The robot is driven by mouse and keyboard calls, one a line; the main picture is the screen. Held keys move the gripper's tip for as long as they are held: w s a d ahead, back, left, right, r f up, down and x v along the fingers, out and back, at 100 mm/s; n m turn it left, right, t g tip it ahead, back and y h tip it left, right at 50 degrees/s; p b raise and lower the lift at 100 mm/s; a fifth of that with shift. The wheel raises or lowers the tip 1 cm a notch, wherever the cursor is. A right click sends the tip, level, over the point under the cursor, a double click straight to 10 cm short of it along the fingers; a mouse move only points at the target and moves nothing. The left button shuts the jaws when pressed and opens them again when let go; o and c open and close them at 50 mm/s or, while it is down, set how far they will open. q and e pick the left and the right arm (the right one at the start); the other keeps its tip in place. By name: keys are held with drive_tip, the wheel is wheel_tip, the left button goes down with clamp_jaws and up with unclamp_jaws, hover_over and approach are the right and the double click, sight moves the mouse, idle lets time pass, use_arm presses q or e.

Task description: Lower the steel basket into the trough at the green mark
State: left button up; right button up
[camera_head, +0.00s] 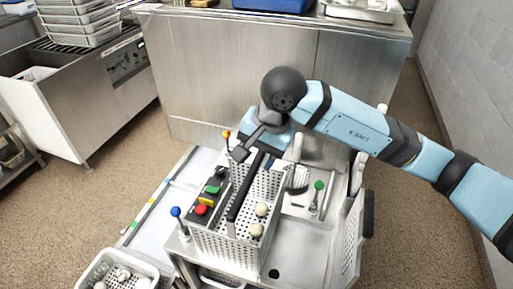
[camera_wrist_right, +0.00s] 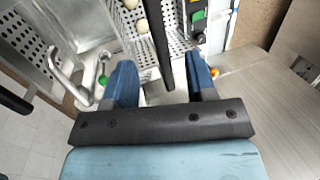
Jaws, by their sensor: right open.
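The steel basket (camera_head: 228,246) is a perforated box with a long black handle (camera_head: 240,198) above it and pale balls (camera_head: 261,209) inside. It stands upright over the left part of the steel trough (camera_head: 302,248); I cannot tell how deep it sits. A green-topped lever (camera_head: 318,186) stands right of the basket. My right gripper (camera_head: 256,157) is open at the far end of the handle. In the right wrist view the handle (camera_wrist_right: 156,28) shows between the open fingers (camera_wrist_right: 159,62), with no clear grip. My left gripper is not in view.
A control box (camera_head: 206,201) with coloured buttons is left of the basket. Blue-topped (camera_head: 175,211) and orange-topped (camera_head: 227,134) levers stand near it. A brush (camera_head: 297,180) lies behind right. A smaller basket (camera_head: 120,273) with pale items is front left. A steel cabinet (camera_head: 230,75) stands behind.

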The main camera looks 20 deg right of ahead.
sight(250, 176)
drive_tip(key=shift+h, duration=0.3)
drive_tip(key=b+x, duration=0.2)
drive_tip(key=x, duration=0.1)
drive_tip(key=b+x, duration=0.2)
drive_tip(key=x, duration=0.1)
drive_tip(key=b+x, duration=0.2)
drive_tip(key=x, duration=0.1)
drive_tip(key=shift+w+d+f, duration=0.1)
drive_tip(key=shift+w+d, duration=0.2)
drive_tip(key=shift+d, duration=0.1)
drive_tip(key=shift+a+f, duration=0.1)
drive_tip(key=shift+f, duration=0.1)
drive_tip(key=shift+w+f+b, duration=0.1)
drive_tip(key=shift+b, duration=0.2)
clamp_jaws()
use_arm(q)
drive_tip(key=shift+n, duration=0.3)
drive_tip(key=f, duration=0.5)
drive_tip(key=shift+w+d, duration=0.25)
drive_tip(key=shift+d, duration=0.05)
use_arm(e)
drive_tip(key=shift+r, duration=0.2)
